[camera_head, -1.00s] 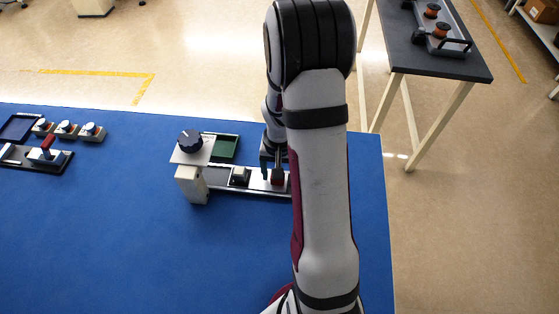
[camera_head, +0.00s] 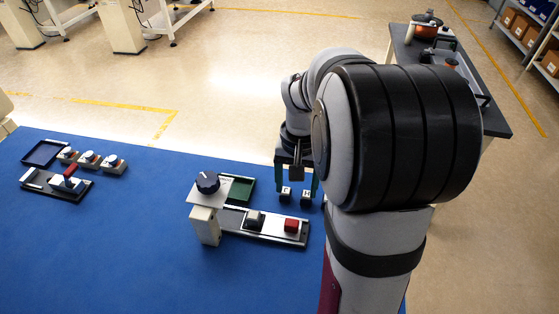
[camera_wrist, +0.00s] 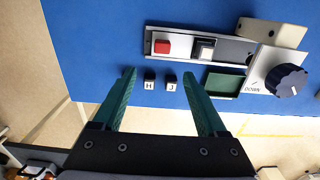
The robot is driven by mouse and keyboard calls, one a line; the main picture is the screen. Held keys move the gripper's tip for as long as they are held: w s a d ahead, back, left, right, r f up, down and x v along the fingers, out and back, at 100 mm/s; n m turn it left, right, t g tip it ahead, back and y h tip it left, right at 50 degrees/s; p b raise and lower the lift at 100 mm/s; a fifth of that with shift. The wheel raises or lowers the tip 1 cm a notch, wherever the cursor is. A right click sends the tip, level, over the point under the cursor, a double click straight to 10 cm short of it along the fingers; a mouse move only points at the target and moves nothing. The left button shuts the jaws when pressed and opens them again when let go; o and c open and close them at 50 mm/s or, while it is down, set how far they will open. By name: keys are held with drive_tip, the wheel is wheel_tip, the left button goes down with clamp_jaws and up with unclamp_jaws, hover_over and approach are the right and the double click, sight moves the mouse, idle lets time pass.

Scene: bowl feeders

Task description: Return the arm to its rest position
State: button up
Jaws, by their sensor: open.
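My gripper (camera_head: 297,183) is open and empty, raised over the far right part of the blue table (camera_head: 140,245). In the wrist view my gripper (camera_wrist: 158,92) shows two green fingers spread wide. Two small dark cubes, the H cube (camera_wrist: 149,84) and the J cube (camera_wrist: 171,85), lie beyond and between the fingertips in that view, apart from them. They also show in the head view as a left cube (camera_head: 285,194) and a right cube (camera_head: 306,195). My arm fills the right of the head view.
A panel (camera_head: 270,238) holds a red block (camera_head: 292,225) and a white-topped block (camera_head: 254,218). Beside it are a dark knob (camera_head: 207,182) on a stand and a green tray (camera_head: 240,190). A fixture (camera_head: 58,184) stands at left. The front table is clear.

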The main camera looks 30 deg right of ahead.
drive_tip(key=s+a+r+n+y, duration=0.1)
drive_tip(key=s+a+r+n, duration=0.2)
drive_tip(key=s+a, duration=1.4)
drive_tip(key=a, duration=0.2)
drive_tip(key=shift+a+r+y, duration=0.25)
drive_tip(key=shift+a+y, duration=0.15)
drive_tip(key=shift+w, duration=0.1)
